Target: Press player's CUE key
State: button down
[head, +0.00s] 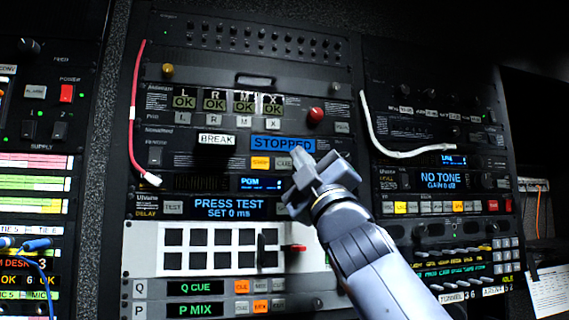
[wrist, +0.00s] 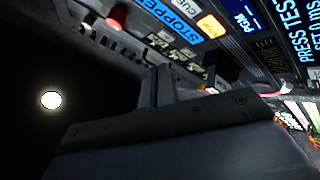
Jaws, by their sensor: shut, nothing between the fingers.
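The player is a dark rack unit with a blue display reading STOPPED (head: 283,144). Below the display are a lit amber key (head: 260,162) and, to its right, the pale CUE key (head: 284,161). My gripper (head: 301,156) is shut and empty, its fingertips just right of the CUE key in the head view. I cannot tell its distance from the panel. The wrist view is tilted; the shut fingers (wrist: 159,86) show there below the STOPPED display (wrist: 168,18) and the amber key (wrist: 211,26).
A red knob (head: 315,115) projects above right of the display. A PRESS TEST unit (head: 227,208) sits below, and a NO TONE unit (head: 442,179) stands in the right rack. A white cable (head: 385,150) loops there, and a red cable (head: 134,100) hangs at the left.

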aim_at(291, 166)
jog(key=shift+w+a+p, duration=0.3)
jog(key=shift+w+a, duration=0.05)
jog(key=shift+w, duration=0.75)
jog(key=shift+w+a+p, duration=0.25)
jog(key=shift+w+a, duration=0.05)
jog(key=shift+w, duration=0.85)
jog(key=shift+w+a+p, duration=0.3)
jog(key=shift+w+a, duration=0.05)
jog(key=shift+w, duration=0.75)
jog(key=shift+w+a, duration=0.1)
jog(key=shift+w, duration=0.3)
jog(key=shift+w+a+p, duration=0.1)
jog(key=shift+w+p, duration=0.15)
jog(key=shift+p, duration=0.05)
jog(key=shift+s, duration=0.1)
jog(key=shift+s+d+b, duration=0.2)
jog(key=shift+s+b, duration=0.15)
jog(key=shift+s, duration=0.2)
